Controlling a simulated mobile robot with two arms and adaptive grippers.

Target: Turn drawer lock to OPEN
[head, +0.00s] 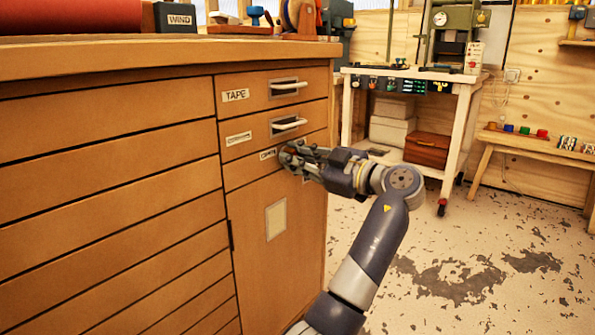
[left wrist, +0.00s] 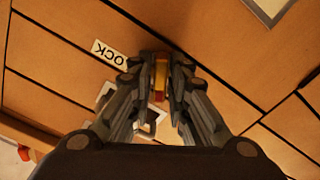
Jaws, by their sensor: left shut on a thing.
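The drawer cabinet (head: 110,190) is orange-brown wood and fills the left of the head view. My left gripper (head: 290,158) is at its front, by the third small drawer down. In the left wrist view, the fingers of this gripper (left wrist: 160,92) are shut on a small brass-coloured piece (left wrist: 160,70), seemingly the drawer lock. A white label (left wrist: 110,53) reading "OCK", its start cut off or unclear, is beside it. In the head view the fingers hide the lock, and its turn position cannot be told. My right gripper is out of view.
Two drawers with pale handles (head: 289,86) are above the gripper, the top one labelled TAPE (head: 236,95). Below is a door with a pale plate (head: 276,220). A white workbench (head: 466,100) stands behind. The floor (head: 480,250) at right is clear.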

